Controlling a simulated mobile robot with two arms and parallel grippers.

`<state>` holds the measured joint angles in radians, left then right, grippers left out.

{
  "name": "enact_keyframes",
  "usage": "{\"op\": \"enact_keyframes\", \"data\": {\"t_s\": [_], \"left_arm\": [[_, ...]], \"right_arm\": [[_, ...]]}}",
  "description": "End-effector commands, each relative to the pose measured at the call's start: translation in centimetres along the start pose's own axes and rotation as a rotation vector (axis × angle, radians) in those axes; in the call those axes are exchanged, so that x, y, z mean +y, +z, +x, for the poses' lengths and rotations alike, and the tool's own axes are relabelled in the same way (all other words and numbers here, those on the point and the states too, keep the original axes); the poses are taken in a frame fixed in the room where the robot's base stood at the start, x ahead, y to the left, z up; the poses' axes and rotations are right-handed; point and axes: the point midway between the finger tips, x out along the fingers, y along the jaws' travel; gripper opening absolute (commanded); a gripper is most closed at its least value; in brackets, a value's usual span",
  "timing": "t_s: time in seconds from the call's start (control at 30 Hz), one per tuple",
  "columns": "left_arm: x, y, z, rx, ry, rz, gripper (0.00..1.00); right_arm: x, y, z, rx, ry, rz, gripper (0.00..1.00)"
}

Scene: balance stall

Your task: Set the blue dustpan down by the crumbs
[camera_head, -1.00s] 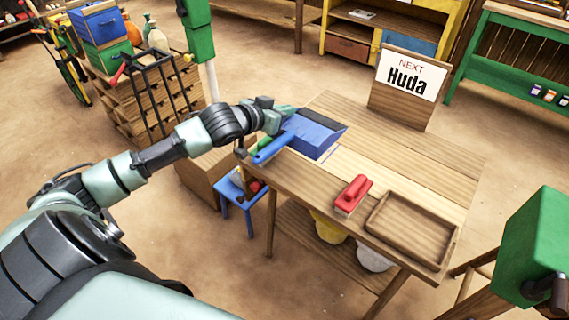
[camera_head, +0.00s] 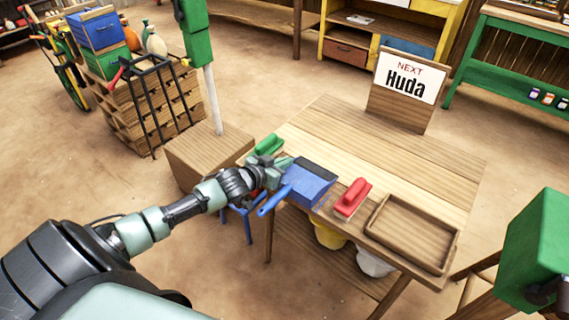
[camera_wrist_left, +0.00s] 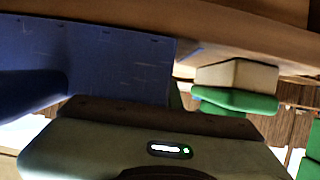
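The blue dustpan (camera_head: 308,188) is over the front edge of the wooden table (camera_head: 420,165), its handle pointing toward the lower left, past the edge. My left gripper (camera_head: 278,172) is shut on the dustpan near its handle side; the fingertips are partly hidden. In the left wrist view the dustpan (camera_wrist_left: 100,55) fills the upper left, beyond the gripper's body. I cannot tell whether the dustpan touches the tabletop. I cannot make out any crumbs. My right gripper is not in view.
A green brush (camera_head: 268,145) lies left of the dustpan, a red brush (camera_head: 352,198) right of it. A wooden tray (camera_head: 412,233) is farther right. A sign (camera_head: 405,85) stands at the back. The table's middle and back are clear.

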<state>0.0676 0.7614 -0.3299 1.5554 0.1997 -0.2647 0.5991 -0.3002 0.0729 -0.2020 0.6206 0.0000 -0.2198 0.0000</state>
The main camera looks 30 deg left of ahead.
Motion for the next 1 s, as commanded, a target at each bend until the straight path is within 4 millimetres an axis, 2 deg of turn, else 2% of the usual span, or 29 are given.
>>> {"op": "enact_keyframes", "data": {"t_s": [0.37, 0.43, 0.47, 0.83, 1.0], "left_arm": [[0.0, 0.3, 0.2, 0.003, 0.0, -0.001, 0.0], [-0.1, 0.3, 0.1, 0.001, -0.001, 0.001, 0.19], [-0.1, 0.3, 0.1, 0.001, -0.001, 0.001, 0.24], [-0.1, -0.1, 0.0, 0.002, -0.001, 0.001, 0.24], [0.0, 0.2, -2.0, -0.002, 0.0, -0.001, 0.24]], "right_arm": [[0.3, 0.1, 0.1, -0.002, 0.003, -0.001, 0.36], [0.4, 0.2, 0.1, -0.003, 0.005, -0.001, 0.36], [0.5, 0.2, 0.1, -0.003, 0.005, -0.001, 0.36], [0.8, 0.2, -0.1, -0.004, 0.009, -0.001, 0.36], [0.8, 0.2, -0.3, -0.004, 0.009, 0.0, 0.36]]}}
